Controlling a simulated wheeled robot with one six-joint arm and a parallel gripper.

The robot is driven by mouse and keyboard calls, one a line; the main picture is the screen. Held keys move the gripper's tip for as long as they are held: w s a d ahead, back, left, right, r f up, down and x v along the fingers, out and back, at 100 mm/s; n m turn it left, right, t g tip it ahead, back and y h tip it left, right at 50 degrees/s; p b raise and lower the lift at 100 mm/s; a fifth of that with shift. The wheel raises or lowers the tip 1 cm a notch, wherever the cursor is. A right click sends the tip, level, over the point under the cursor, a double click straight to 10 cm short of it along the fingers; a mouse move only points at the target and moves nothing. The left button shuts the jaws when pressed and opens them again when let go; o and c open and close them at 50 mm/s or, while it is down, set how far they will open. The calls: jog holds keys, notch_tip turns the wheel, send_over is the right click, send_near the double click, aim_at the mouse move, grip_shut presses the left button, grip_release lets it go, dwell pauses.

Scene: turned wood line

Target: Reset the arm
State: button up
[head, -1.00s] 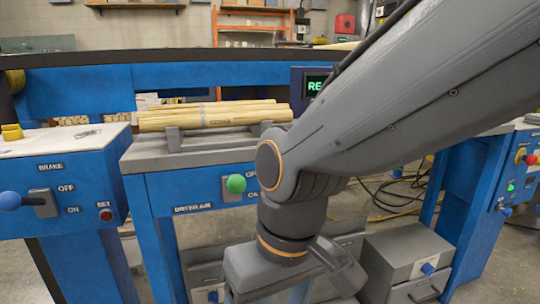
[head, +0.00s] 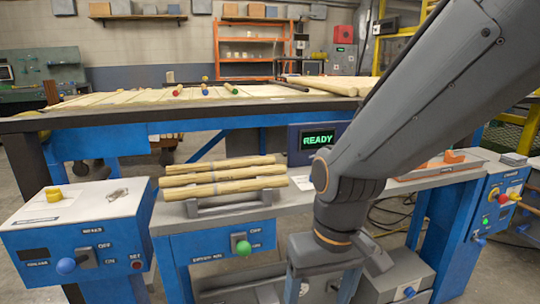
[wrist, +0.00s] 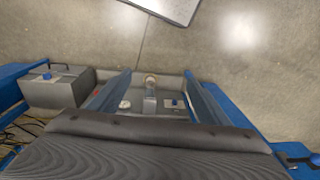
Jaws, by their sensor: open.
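My arm comes in from the upper right in the head view and bends down at its wrist. My gripper (head: 321,288) hangs in front of the bench, pointing down, with its fingers apart. Nothing shows between the fingers. Their tips are at or past the bottom edge of the picture.
A stack of wooden rods (head: 222,178) lies in a grey cradle on the bench, left of my arm. A green knob (head: 243,248) sticks out below it. A READY display (head: 318,139) stands behind. A control box (head: 78,238) is at left, another (head: 492,203) at right.

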jog(key=s+d+r+m+p, duration=0.2)
jog(key=d+r+p, duration=0.8)
jog(key=r+p, duration=0.3)
jog(key=p, duration=0.3)
jog(key=shift+s+d+m+h, duration=0.2)
jog(key=shift+d+m+h, duration=0.2)
dwell(1.0)
